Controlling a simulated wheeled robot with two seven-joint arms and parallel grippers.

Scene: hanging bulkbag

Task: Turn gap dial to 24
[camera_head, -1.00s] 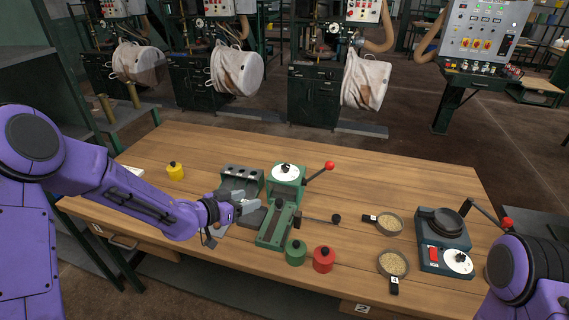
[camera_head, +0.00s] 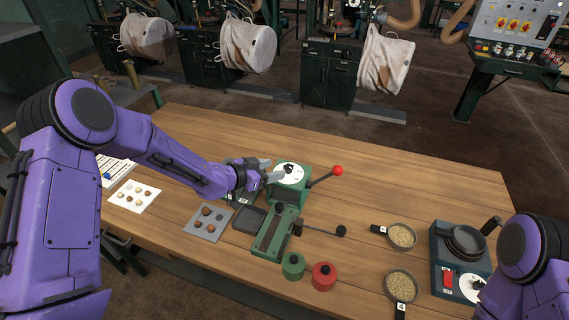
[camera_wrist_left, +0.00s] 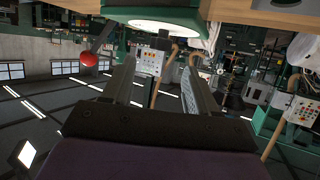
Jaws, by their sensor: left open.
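The white round dial (camera_head: 291,173) with a black knob (camera_head: 289,168) sits on top of a green machine (camera_head: 287,193) with a red-ball lever (camera_head: 337,170). Its numbers are too small to read. My left gripper (camera_head: 275,169) is open, with its fingers pointing at the dial from the left, close to the knob; I cannot tell whether they touch. In the left wrist view the picture is upside down. The open fingers (camera_wrist_left: 157,80) show below the green machine's white disc (camera_wrist_left: 165,26), with nothing between them. My right arm shows at the right edge; its gripper is out of view.
A second machine (camera_head: 449,255) with a red switch and another white dial (camera_head: 471,286) stands at the right. Trays of samples (camera_head: 134,196) lie at left. The table's back is clear.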

